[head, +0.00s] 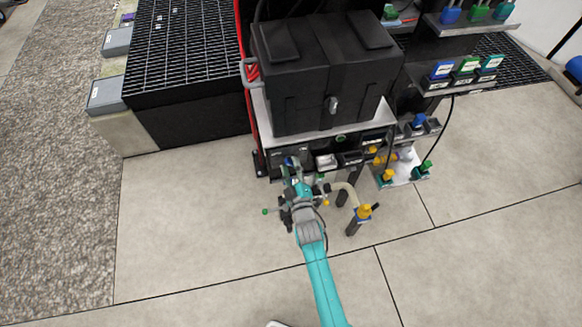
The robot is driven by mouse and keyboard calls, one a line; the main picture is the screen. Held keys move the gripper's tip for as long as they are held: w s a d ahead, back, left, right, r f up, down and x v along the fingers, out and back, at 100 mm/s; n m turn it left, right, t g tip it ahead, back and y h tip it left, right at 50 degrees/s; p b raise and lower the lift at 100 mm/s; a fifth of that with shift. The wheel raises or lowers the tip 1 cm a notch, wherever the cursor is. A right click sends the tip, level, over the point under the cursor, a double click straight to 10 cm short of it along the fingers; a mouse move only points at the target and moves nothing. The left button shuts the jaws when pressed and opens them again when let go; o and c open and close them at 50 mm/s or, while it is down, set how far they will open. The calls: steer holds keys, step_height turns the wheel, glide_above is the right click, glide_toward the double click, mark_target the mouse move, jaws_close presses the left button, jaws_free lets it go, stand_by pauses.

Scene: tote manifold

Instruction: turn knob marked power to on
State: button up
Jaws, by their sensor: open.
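My gripper (297,172) is at the end of my teal arm, close in front of the left part of the dark front panel (305,157). It is open, though its fingertips are small and hard to make out. A small blue part (290,162) shows right at the gripper; I cannot tell whether it is a knob on the panel. The gripper hides much of the panel's left end. No power or on marking can be read at this size, so I cannot tell which part is the power knob.
A black tote (350,95) with a latch sits on a light shelf above the panel. Several coloured valves fill the right side. The floor (190,220) at left is clear.

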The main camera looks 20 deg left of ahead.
jaws_close()
steer(key=shift+m, duration=0.3)
steer(key=m, duration=0.3)
steer(key=shift+d+m, duration=0.1)
steer(key=shift+m, duration=0.2)
steer(key=m, duration=0.4)
steer(key=shift+w+d, duration=0.1)
steer(key=m, duration=0.9)
steer(key=shift+w+d+m, duration=0.1)
steer(key=shift+d+m, duration=0.05)
steer(key=shift+m, duration=0.15)
